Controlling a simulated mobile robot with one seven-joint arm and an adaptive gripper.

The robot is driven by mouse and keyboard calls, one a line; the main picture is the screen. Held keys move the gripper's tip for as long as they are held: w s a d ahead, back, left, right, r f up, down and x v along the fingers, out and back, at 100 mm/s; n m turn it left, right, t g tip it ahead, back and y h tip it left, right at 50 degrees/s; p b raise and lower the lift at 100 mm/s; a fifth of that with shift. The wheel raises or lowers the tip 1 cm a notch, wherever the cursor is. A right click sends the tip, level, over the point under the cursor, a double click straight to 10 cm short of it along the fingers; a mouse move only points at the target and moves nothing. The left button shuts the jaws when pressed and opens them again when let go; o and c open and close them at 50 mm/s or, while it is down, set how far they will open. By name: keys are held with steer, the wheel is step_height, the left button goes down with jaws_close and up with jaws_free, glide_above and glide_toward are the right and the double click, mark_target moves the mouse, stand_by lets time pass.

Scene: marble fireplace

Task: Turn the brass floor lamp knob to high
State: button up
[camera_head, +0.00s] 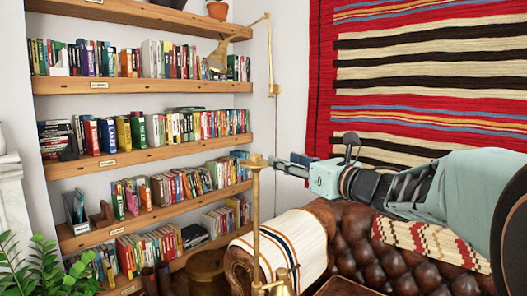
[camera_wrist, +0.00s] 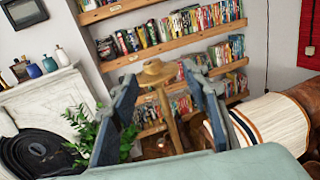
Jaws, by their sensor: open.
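The brass floor lamp (camera_head: 256,215) stands in the foreground of the head view, with a thin upright pole and a flat, rounded brass top piece. More brass parts show low at the bottom edge. In the wrist view the lamp's brass top (camera_wrist: 157,74) and pole show between my finger arms. My gripper (camera_head: 288,164) reaches in from the right in the head view, its fingers close to the brass top. In the wrist view my gripper (camera_wrist: 161,76) is open, with nothing held. I cannot tell whether a finger touches the lamp. No knob setting is readable.
A brown leather sofa (camera_head: 352,246) with a striped throw lies below my arm. A plant (camera_head: 45,268) and white mantel (camera_wrist: 40,98) stand at left.

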mark_target(260, 158)
steer(key=shift+n+g, duration=0.3)
steer(key=x, duration=0.3)
steer(key=p+x, duration=0.1)
steer(key=x, duration=0.3)
steer(key=s+a+p+x, duration=0.1)
steer(key=x, duration=0.3)
steer(key=shift+w+a+f, duration=0.15)
steer(key=shift+a+f, duration=0.1)
steer(key=shift+f, duration=0.05)
jaws_close()
